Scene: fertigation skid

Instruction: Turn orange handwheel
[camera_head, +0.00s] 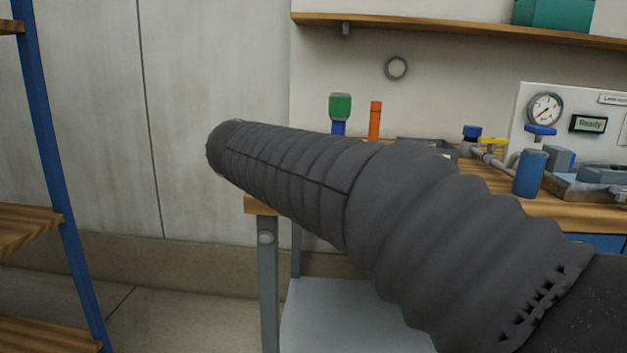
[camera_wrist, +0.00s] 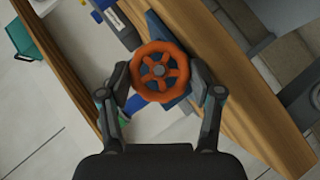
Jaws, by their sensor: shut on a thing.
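The orange handwheel (camera_wrist: 142,59) shows in the wrist view, with spokes and a grey hub. My gripper (camera_wrist: 160,88) has one finger on each side of the wheel, and its fingertips meet the lower left and right of the rim. It is shut on the handwheel. In the head view, my dark ribbed arm crosses the middle of the picture. The handwheel and gripper are not visible there.
A wooden workbench (camera_head: 560,212) carries a blue cylinder (camera_head: 529,173), pipes with a blue valve handle (camera_head: 540,131), and a gauge (camera_head: 545,109) on a panel. A green-and-blue bottle (camera_head: 340,108) and orange tube (camera_head: 375,121) stand at the back. A blue-post shelf (camera_head: 62,190) is at left.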

